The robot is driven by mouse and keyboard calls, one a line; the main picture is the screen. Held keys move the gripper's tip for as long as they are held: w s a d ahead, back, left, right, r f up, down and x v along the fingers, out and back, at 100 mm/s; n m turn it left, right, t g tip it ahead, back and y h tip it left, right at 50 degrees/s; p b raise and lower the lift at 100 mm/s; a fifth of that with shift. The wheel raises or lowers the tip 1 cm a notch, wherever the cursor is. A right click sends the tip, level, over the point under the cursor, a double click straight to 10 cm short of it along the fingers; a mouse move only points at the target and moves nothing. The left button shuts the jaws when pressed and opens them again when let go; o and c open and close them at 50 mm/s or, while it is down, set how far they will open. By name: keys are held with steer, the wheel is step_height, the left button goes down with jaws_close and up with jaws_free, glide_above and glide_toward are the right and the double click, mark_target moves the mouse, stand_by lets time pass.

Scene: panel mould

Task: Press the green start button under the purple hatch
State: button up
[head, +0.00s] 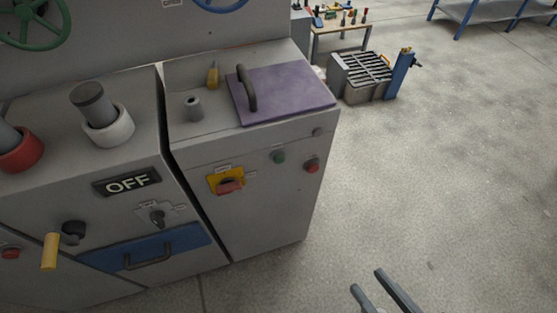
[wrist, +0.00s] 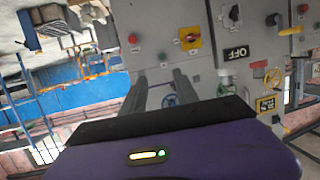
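The green start button (head: 279,156) sits on the front of the grey cabinet, below the purple hatch (head: 285,93), which lies shut on its top. In the upside-down wrist view the green button (wrist: 161,57) shows just beyond my fingertips, with clear space between. A red button (head: 312,165) is to its right in the head view, and a yellow-backed red switch (head: 227,181) to its left. My gripper (head: 367,279) is at the bottom of the head view, in front of the cabinet and to the right. In the wrist view my gripper (wrist: 161,75) has its two fingers apart, with nothing between them.
An OFF display (head: 127,182), a blue drawer (head: 150,247) and a yellow-handled lever (head: 50,251) are on the left cabinet. A slatted metal bin (head: 362,75) stands behind on the right. The floor to the right is open.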

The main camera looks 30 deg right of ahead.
jaws_close()
stand_by(1.9)
